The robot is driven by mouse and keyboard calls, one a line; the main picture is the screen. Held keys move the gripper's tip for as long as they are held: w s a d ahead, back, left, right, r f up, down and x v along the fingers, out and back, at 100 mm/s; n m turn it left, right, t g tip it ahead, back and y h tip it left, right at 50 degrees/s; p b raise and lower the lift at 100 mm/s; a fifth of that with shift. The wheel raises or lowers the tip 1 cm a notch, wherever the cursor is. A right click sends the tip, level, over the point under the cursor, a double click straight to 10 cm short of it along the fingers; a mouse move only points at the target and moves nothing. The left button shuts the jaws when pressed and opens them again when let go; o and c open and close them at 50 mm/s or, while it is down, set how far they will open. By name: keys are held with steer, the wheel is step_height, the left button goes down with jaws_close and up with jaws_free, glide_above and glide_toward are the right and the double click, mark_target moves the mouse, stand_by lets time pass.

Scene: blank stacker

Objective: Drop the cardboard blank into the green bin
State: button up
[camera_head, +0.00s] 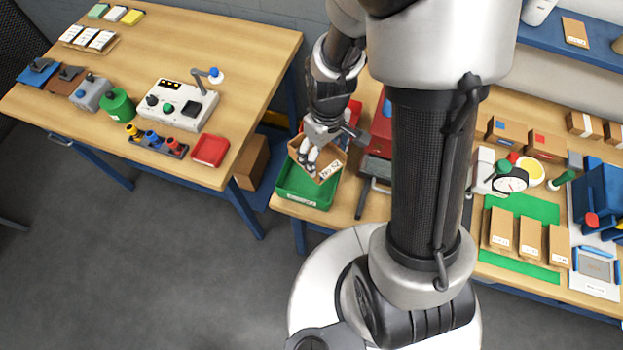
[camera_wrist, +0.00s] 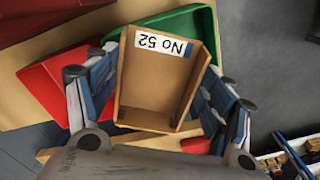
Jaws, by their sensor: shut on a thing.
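The cardboard blank (camera_head: 328,168) is a brown open tray with a white label reading "No 52". My gripper (camera_head: 312,158) is shut on it and holds it over the green bin (camera_head: 296,188), tilted. In the wrist view the blank (camera_wrist: 158,85) sits between the two fingers of my gripper (camera_wrist: 160,105), label side away from the palm. The green bin (camera_wrist: 203,22) shows behind and beside the blank there. The blank hides part of the bin's inside. I cannot tell how far above the bin it is.
A red bin (camera_wrist: 62,90) lies beside the green one. A dark red machine (camera_head: 376,168) with a grey handle stands right of the green bin. A wooden table (camera_head: 240,50) at left holds a control box (camera_head: 178,107) and a red tray (camera_head: 210,150). A gap separates the tables.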

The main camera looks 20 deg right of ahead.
steer(key=shift+f+b, duration=0.7)
steer(key=shift+f, duration=0.55)
steer(key=o, duration=1)
steer(key=shift+w+r, duration=0.1)
step_height(320, 180, up, 12)
